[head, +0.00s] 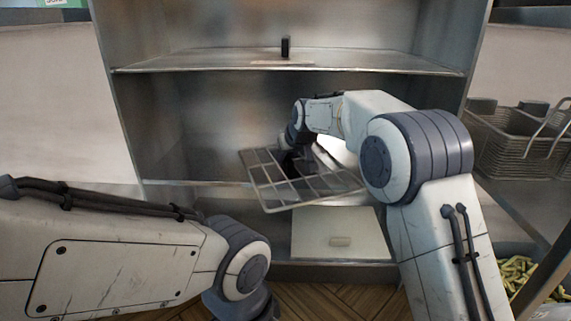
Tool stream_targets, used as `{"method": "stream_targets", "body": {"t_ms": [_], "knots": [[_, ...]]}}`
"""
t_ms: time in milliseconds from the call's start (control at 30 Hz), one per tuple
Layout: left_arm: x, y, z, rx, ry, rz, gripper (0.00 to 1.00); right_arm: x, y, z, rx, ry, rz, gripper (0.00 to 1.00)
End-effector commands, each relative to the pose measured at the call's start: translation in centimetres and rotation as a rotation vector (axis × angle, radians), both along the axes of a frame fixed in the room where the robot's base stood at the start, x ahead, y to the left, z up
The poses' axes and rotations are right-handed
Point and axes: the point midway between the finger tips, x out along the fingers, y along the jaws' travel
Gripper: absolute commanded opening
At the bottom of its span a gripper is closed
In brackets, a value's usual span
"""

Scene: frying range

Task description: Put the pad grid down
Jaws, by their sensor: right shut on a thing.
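The pad grid (272,196) is a flat rack of metal bars. It shows in the middle of the head view, in front of the steel shelf unit, with its near edge sticking out past the lower shelf. My right gripper (290,162) is dark and mostly hidden by its own wrist. It is shut on the grid near the grid's far side. I cannot tell whether the grid touches the shelf. My left arm comes in from the lower left, and its gripper is out of the picture.
An upper steel shelf (370,62) holds a small black object (285,47). A white panel with a handle (315,232) is below the grid. Wire baskets (515,145) stand at the right, and fries (517,272) lie at the lower right. The lower bay is open left of the grid.

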Motion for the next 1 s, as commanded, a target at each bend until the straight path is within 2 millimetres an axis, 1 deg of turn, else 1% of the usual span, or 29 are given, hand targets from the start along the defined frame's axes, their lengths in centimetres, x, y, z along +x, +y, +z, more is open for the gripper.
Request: {"method": "stream_targets", "body": {"t_ms": [100, 300, 333, 400, 667, 767, 867, 1000], "knots": [[0.0, 0.0, 0.2, 0.0, 0.0, 0.0, 0.5, 0.0, 0.0, 0.4, 0.002, -0.004, 0.0, 0.0], [0.0, 0.0, 0.1, -0.001, -0.001, 0.0, 0.5, 0.0, 0.0, 0.0, 0.001, -0.003, 0.0, 0.0], [0.0, 0.0, 0.1, -0.001, -0.001, 0.0, 0.5, 0.0, 0.0, -0.1, 0.0, 0.002, -0.001, 0.3], [0.0, 0.0, 0.1, -0.001, -0.001, 0.0, 0.5, 0.0, 0.0, -0.1, 0.0, 0.001, -0.001, 0.52], [0.0, 0.0, 0.1, -0.001, -0.001, 0.0, 0.5, 0.0, 0.0, -0.1, 0.0, 0.001, -0.001, 0.52], [0.0, 0.0, 0.2, -0.001, -0.001, 0.0, 0.5, 0.0, 0.0, 0.2, 0.001, -0.001, -0.001, 0.52], [0.0, 0.0, 1.0, -0.001, -0.001, 0.0, 0.5, -0.6, -0.3, 1.4, 0.001, -0.001, -0.001, 0.52], [0.0, 0.0, 2.8, -0.001, -0.001, 0.0, 0.5, -2.2, -1.0, 3.7, 0.001, -0.002, -0.001, 0.52]]}}
